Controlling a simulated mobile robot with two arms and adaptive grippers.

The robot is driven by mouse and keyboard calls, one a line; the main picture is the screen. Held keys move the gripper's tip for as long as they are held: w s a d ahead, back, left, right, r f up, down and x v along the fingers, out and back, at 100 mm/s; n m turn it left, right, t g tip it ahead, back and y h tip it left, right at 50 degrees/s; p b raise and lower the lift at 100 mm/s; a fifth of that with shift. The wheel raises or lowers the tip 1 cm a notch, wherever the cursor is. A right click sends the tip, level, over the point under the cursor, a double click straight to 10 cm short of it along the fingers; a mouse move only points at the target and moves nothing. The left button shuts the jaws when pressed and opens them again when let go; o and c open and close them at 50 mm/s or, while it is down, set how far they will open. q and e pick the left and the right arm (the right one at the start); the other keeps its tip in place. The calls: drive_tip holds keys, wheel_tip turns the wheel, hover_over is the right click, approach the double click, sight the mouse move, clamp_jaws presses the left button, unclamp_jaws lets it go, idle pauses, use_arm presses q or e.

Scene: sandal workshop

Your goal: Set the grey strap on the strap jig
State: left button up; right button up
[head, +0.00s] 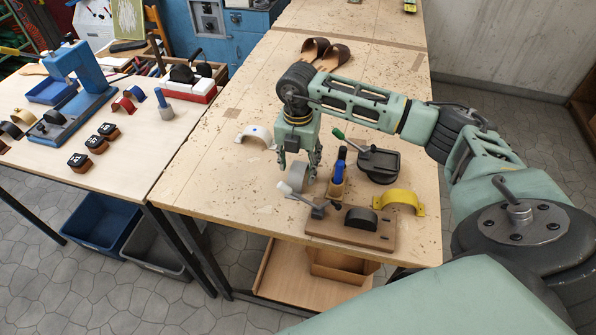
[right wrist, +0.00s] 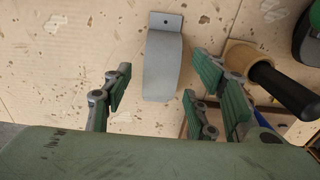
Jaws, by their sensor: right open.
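The grey strap (head: 298,181) is a curved band lying on the workbench in the head view, partly hidden behind my right gripper (head: 301,167). In the right wrist view the strap (right wrist: 163,65) shows between the fingers, with a flat holed tab at its top end. My right gripper is open above it, its fingers on either side and not closed on it. The strap jig (head: 350,229) is a brown board with a black half-round form (head: 361,219) and a lever clamp with a white handle, nearer the bench front. My left gripper is out of view.
A white strap (head: 255,134) lies left of my gripper. A blue-handled tool in a wooden holder (head: 336,188) and a black device with a green handle (head: 378,165) stand close by. Sandals (head: 325,53) lie at the back.

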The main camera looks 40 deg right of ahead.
drive_tip(key=shift+c, duration=0.3)
drive_tip(key=c, duration=0.9)
drive_tip(key=shift+c, duration=0.3)
drive_tip(key=shift+r, duration=0.15)
